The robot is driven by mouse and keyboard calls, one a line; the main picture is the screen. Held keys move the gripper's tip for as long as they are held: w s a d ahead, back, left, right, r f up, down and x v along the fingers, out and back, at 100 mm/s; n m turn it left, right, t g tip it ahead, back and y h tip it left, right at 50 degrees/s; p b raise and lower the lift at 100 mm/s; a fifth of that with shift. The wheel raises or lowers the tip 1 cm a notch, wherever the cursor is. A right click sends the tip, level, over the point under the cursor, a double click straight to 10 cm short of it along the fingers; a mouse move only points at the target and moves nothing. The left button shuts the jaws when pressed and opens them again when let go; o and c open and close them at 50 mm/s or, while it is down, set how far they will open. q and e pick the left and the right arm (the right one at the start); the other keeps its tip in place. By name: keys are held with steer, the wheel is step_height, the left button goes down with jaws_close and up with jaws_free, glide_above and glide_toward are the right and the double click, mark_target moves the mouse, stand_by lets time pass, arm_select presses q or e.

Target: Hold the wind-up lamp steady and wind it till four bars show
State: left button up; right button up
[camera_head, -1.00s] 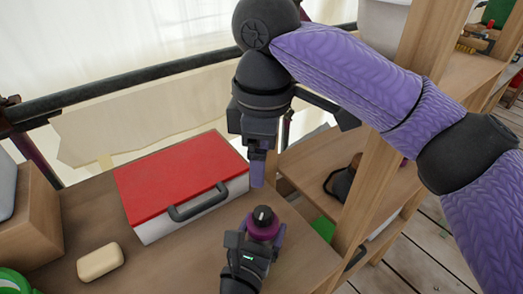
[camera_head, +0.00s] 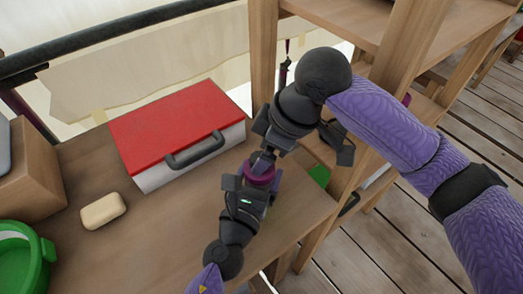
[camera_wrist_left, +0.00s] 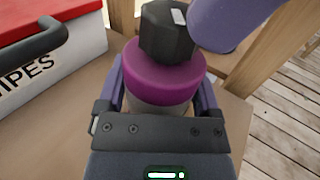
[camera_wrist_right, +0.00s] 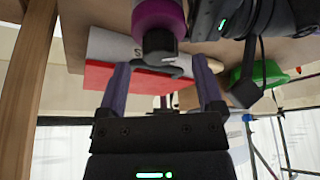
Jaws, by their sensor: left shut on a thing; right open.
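The wind-up lamp (camera_head: 259,178) stands upright near the front right of the wooden table (camera_head: 150,240). It has a purple collar (camera_wrist_left: 165,80) over a pale grey body and a dark faceted knob (camera_wrist_left: 168,30) with a light mark on top. My left gripper (camera_wrist_left: 163,88) is shut on the lamp's body, a finger on each side. My right gripper (camera_wrist_right: 162,78) is open, its fingertips just above the knob; one finger shows beside the knob in the left wrist view. I see no charge bars on the lamp.
A red-lidded white wipes box (camera_head: 175,130) with a dark handle lies behind the lamp to the left. A cream soap-like block (camera_head: 103,211) and a green container (camera_head: 22,255) are farther left. Wooden shelving (camera_head: 262,50) stands close on the right.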

steer(key=shift+x, duration=1.05)
jaws_close()
steer(key=shift+m, duration=0.3)
